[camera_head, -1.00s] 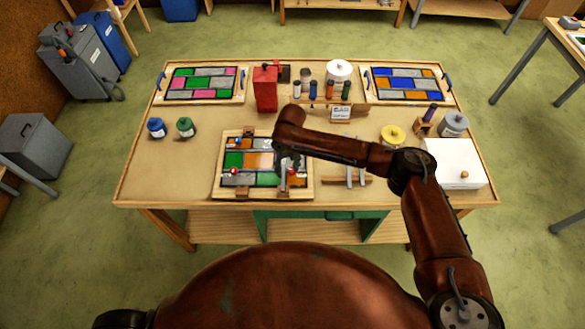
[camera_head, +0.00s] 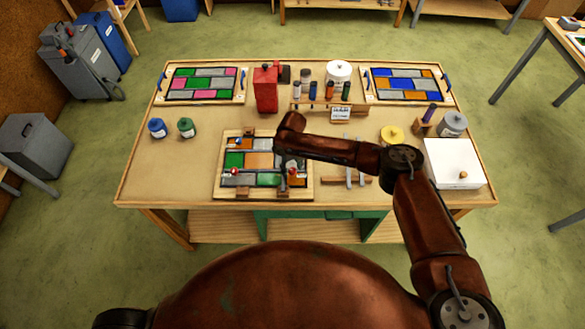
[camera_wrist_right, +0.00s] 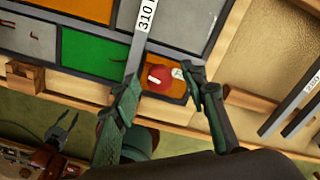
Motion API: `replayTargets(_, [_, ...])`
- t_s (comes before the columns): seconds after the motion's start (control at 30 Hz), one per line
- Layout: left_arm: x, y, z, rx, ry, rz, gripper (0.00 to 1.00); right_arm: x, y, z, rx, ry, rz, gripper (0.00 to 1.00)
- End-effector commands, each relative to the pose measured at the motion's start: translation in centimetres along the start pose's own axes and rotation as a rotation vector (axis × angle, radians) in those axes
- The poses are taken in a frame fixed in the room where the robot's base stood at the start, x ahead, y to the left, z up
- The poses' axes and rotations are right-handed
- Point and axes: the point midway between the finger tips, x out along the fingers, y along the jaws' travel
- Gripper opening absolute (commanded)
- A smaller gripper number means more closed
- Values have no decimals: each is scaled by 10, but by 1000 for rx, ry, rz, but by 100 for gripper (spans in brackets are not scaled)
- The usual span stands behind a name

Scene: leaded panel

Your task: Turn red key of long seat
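The framed leaded panel (camera_head: 307,190) lies near the table's front edge, with green, orange and grey pieces. In the right wrist view a round red key (camera_wrist_right: 157,77) with a white mark sits over an orange piece at the panel's edge. My right gripper (camera_wrist_right: 165,98) is open, its two fingers on either side of the key with visible gaps. In the head view it (camera_head: 289,164) is over the panel's right part, mostly hidden by my arm. A metal strip marked 310 (camera_wrist_right: 145,25) runs to the left finger; I cannot tell whether they touch. My left gripper is out of view.
A second red knob (camera_head: 235,171) is at the panel's left part. Metal bars on a wooden rest (camera_head: 347,181) stand close right of the panel. A white box (camera_head: 452,160) is farther right. Bare table lies left of the panel.

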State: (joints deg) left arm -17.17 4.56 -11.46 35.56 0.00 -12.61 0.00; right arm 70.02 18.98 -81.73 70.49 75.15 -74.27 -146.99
Motion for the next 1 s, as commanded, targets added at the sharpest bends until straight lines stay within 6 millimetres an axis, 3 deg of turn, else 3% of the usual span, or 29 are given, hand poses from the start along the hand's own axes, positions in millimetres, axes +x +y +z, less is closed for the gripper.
replayTargets(0.17, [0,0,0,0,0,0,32,0,0,0,0,0,0,39])
replayTargets(0.73, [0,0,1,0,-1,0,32,0,0,0,0,-1,0,0])
replayTargets(1.0, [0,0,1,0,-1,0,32,0,0,0,24,0,1,0])
